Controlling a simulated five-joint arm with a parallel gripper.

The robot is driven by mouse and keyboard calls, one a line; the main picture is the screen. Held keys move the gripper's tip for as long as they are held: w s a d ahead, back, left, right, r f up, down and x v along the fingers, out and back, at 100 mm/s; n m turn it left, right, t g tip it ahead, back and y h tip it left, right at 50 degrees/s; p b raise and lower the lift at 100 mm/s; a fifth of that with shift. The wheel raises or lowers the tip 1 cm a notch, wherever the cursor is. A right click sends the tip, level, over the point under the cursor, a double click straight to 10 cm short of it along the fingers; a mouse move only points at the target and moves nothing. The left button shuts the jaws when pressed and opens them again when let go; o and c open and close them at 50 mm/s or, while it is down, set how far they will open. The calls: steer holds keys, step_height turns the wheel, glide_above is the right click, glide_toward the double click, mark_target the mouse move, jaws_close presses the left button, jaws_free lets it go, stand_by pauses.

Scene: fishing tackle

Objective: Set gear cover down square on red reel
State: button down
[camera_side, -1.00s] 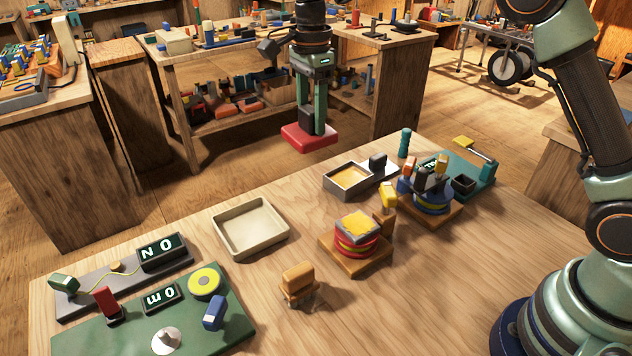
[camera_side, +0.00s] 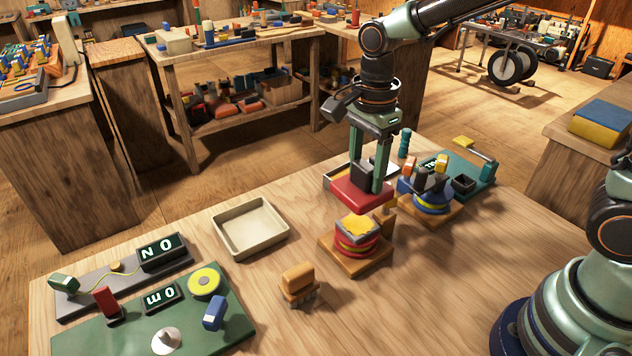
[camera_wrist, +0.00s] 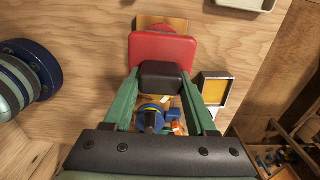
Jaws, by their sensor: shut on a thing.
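The gear cover (camera_side: 357,195) is a red slab held level between my gripper's green fingers. My gripper (camera_side: 370,180) is shut on it, above and slightly behind the red reel. The cover also shows in the wrist view (camera_wrist: 163,48), with a black block at its near edge between the fingers (camera_wrist: 160,88).
A blue reel (camera_side: 432,206) with dark posts stands close by to the right. A grey tray (camera_side: 335,183) is partly behind the cover. A beige tray (camera_side: 278,247) and a small wooden block (camera_side: 298,278) lie to the left. The front right tabletop is clear.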

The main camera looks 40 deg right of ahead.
mark_target(367, 163)
steer(key=shift+f, duration=0.15)
steer(key=shift+f, duration=2.75)
steer(key=shift+f, duration=1.4)
steer(key=shift+c, duration=0.6)
jaws_free()
step_height(367, 163, up, 12)
steer(key=shift+r, duration=0.1)
